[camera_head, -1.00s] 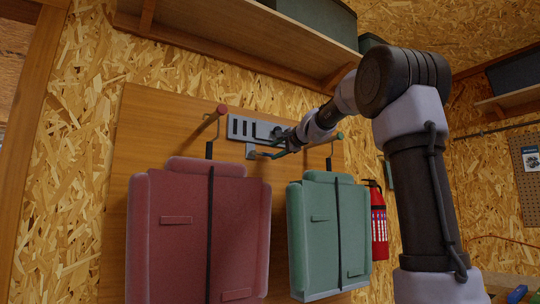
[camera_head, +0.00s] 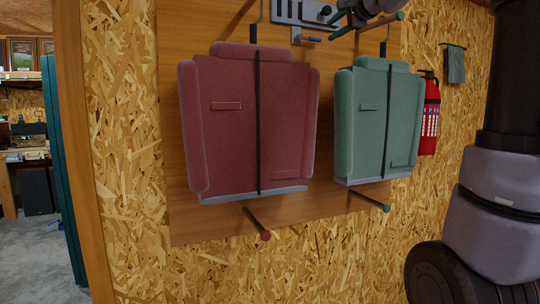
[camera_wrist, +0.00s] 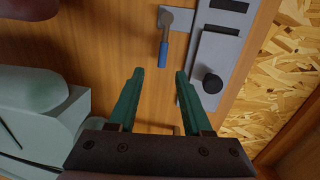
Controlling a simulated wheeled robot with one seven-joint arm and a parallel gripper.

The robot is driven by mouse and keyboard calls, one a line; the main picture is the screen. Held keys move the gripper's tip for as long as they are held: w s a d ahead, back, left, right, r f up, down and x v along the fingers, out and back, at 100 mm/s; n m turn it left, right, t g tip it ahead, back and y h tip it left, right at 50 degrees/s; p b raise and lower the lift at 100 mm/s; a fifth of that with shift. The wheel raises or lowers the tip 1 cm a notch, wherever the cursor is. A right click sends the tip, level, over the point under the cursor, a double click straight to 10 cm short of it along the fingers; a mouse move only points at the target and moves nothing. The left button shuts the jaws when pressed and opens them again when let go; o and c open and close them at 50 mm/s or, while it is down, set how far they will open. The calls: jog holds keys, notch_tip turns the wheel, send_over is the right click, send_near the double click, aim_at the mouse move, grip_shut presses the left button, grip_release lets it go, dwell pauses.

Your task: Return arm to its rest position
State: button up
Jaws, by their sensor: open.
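My gripper (camera_wrist: 160,74) is open and empty in the wrist view. Its two green fingers stand apart in front of the wooden board (camera_wrist: 115,38). A blue-tipped lever (camera_wrist: 164,52) and a grey slotted plate (camera_wrist: 213,58) with a black knob (camera_wrist: 212,83) lie just beyond the fingertips. In the head view my arm's end is at the top edge, beside the grey plate (camera_head: 290,11) and partly cut off. A red bag (camera_head: 230,135) and a green bag (camera_head: 362,125) hang on the board below, apart from my gripper.
A red-tipped peg (camera_head: 258,223) and a green-tipped peg (camera_head: 370,202) stick out below the bags. A fire extinguisher (camera_head: 429,115) hangs right of the green bag. A doorway post (camera_head: 88,160) stands at left, with open floor (camera_head: 42,255) beyond.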

jog(key=s+a+f+n+g+h, duration=0.1)
jog(key=s+f+n+g, duration=0.3)
jog(key=s+f, duration=1.2)
jog(key=s+a+f+n+g+h, duration=0.2)
jog(key=s+f+n+g, duration=0.2)
jog(key=s+f, duration=1.2)
jog(key=shift+f+n+g, duration=0.3)
jog(key=shift+f+n, duration=0.65)
jog(key=shift+n, duration=0.05)
